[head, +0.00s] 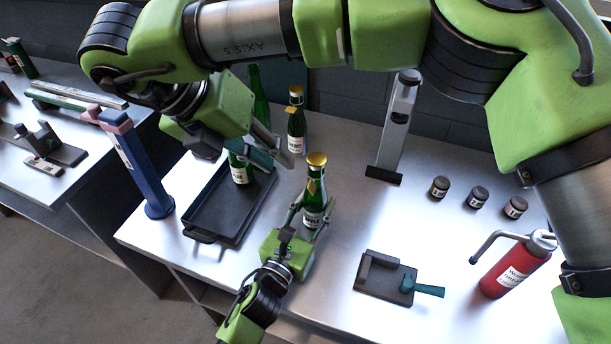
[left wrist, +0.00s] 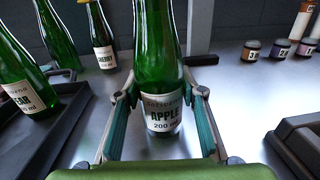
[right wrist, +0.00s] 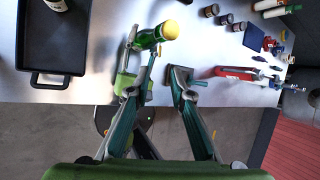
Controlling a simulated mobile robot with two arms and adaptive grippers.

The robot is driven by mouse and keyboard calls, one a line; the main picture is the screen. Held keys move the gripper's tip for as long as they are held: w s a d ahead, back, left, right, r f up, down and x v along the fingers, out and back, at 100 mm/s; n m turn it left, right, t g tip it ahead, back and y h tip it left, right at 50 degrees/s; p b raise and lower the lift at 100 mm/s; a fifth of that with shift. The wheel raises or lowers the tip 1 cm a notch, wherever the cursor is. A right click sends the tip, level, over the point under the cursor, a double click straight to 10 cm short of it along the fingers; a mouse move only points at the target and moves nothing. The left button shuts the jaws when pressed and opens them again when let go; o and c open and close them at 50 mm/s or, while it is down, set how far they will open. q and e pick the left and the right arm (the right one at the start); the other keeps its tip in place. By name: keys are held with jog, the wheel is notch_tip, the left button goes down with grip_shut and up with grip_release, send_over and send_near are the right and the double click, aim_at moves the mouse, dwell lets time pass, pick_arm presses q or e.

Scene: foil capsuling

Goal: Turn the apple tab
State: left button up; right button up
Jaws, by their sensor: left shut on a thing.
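The apple bottle (head: 314,200) is green with a gold cap (head: 316,159) and stands upright at the middle of the table. A small gold tab (head: 311,187) seems to show on its neck. My left gripper (head: 311,211) is shut around the bottle's lower body; the APPLE label (left wrist: 163,117) faces the left wrist camera, which cuts off the bottle's top. My right gripper (head: 281,152) is above and left of the cap in the head view. In the right wrist view (right wrist: 162,68) its fingers are apart and empty, with the gold cap (right wrist: 169,29) beyond them.
A black tray (head: 203,237) with a green bottle (head: 239,167) lies left. The cherry bottle (head: 296,130) stands behind. A silver stand (head: 392,130), small jars (head: 478,197), a black fixture (head: 380,278) and a red canister (head: 512,268) are to the right.

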aim_at(312, 187)
jog(key=x, duration=1.1)
jog(key=shift+f, duration=0.2)
jog(key=shift+w, duration=0.1)
grip_shut()
